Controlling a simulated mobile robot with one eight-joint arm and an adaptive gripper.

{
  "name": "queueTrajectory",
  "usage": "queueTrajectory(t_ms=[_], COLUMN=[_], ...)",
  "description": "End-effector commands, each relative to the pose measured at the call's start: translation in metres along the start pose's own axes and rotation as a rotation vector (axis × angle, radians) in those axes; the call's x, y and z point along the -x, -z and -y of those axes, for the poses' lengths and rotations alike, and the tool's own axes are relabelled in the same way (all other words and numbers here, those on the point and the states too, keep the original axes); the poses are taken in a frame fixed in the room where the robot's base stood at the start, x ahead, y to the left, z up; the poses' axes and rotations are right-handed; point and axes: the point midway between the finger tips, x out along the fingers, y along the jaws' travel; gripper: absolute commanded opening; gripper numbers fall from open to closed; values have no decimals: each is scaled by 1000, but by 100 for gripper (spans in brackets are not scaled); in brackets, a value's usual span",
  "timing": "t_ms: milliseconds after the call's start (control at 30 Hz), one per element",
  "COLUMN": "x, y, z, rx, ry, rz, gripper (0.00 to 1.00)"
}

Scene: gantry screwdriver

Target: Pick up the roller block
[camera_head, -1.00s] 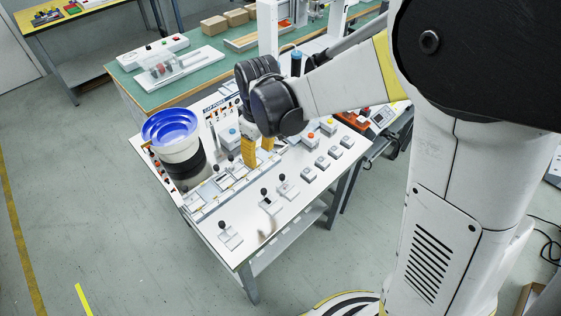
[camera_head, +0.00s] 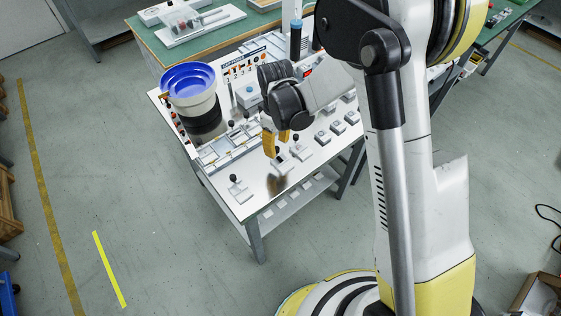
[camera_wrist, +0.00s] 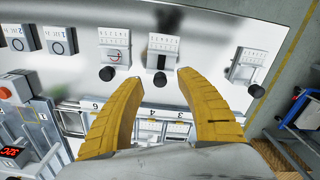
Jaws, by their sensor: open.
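My gripper (camera_head: 276,146) is over the front part of the white bench, its two yellow fingers pointing down. In the wrist view my gripper (camera_wrist: 158,79) is open and empty, with the fingertips apart. Beyond the fingertips stand small light blocks with black knobs: a middle block (camera_wrist: 163,48) with a dark slot, a left block (camera_wrist: 113,42) and a right block (camera_wrist: 249,64). The middle block's knob (camera_wrist: 160,80) appears between the fingertips. I cannot tell which block is the roller block. No block is visibly gripped.
A blue-topped bowl feeder (camera_head: 188,82) stands at the bench's left. Button boxes (camera_wrist: 60,40) and numbered compartments (camera_wrist: 148,126) surround the gripper. A red-buttoned box (camera_wrist: 16,88) is at the wrist view's left.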

Motion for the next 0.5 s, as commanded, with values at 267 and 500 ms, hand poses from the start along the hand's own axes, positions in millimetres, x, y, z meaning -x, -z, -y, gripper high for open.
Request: queueTrajectory(t_ms=[267,500], x=[-30,-28], y=[0,0], z=[0,0], rx=[0,0], ry=[0,0], rz=[0,0], gripper=[43,8])
